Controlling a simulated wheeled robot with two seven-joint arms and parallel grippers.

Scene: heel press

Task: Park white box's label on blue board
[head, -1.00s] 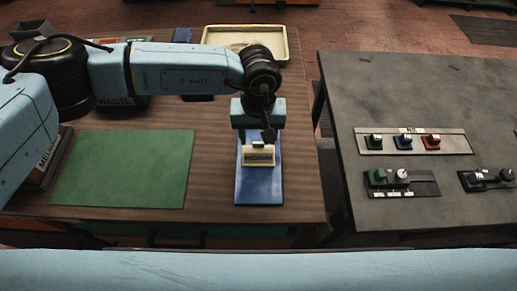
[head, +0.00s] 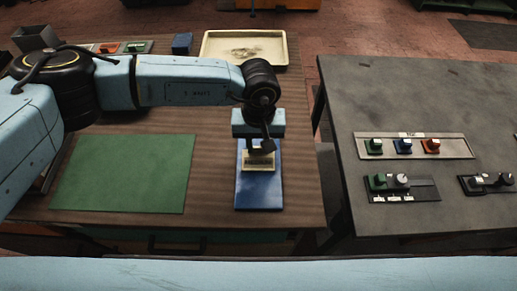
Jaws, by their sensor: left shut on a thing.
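The label is a small cream plate with dark print (head: 260,163), over the upper half of the blue board (head: 259,193). I cannot tell whether it lies flat on the board or sits just above it. My left gripper (head: 264,146) points down at the label's far edge, its dark fingers shut on the label and covering its top tab. My right gripper is not in view. I cannot pick out a white box.
A green mat (head: 125,174) lies left of the blue board. A cream tray (head: 288,50) stands at the back. A small blue block (head: 182,43) stands behind my arm. A grey table (head: 440,250) with switch panels stands at the right, across a gap.

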